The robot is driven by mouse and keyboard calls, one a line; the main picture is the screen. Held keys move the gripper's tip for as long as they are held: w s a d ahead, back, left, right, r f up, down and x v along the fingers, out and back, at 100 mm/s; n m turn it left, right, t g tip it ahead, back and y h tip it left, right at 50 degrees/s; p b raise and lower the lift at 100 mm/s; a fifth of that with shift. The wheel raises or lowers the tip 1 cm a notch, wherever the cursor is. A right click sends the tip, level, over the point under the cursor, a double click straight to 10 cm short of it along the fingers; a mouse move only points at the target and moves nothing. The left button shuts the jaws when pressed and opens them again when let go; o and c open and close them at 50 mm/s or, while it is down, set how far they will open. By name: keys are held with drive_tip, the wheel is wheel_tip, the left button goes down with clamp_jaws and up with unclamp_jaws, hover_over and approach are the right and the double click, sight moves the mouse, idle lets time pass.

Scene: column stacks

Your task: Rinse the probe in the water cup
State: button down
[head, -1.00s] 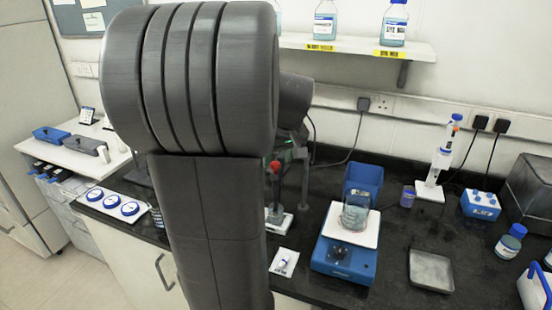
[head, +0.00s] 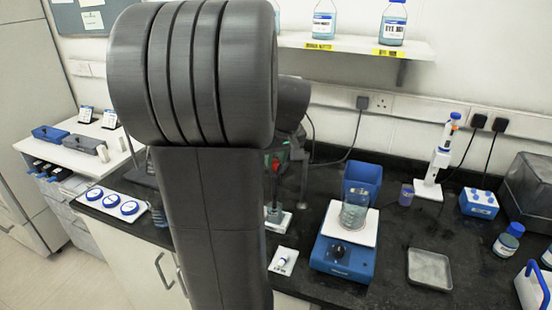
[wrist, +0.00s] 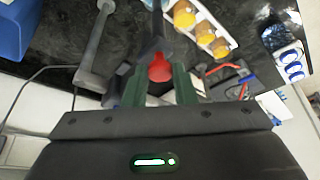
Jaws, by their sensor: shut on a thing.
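My gripper (wrist: 159,74) has green fingers and is shut on the probe (wrist: 160,67), whose red upper part shows between the fingertips. A dark shaft runs on from it in the wrist view; its tip cannot be made out. In the head view the red part (head: 276,167) shows just right of my arm, above a small clear vessel (head: 274,214) on a white base. I cannot tell whether the probe is in it or above it. A larger clear vessel (head: 158,214) is partly hidden left of my arm. No label tells me which is the water cup.
A glass beaker (head: 355,213) stands on a blue stirrer (head: 342,259). A white strip with orange-topped cups (wrist: 196,25) and a grey stand arm (wrist: 97,50) lie close to my gripper. A white strip with blue rings (head: 112,204) is at the left. A metal tray (head: 429,268) is at the right.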

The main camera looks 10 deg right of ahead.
wheel_tip(320, 180, up, 6)
drive_tip(key=p, duration=0.3)
drive_tip(key=shift+f, duration=0.1)
drive_tip(key=shift+w, duration=0.1)
drive_tip(key=c, duration=1.2)
unclamp_jaws()
drive_tip(key=shift+o, duration=0.2)
drive_tip(key=b+v, duration=0.1)
drive_tip(key=v, duration=1.3)
drive_tip(key=shift+f, duration=0.1)
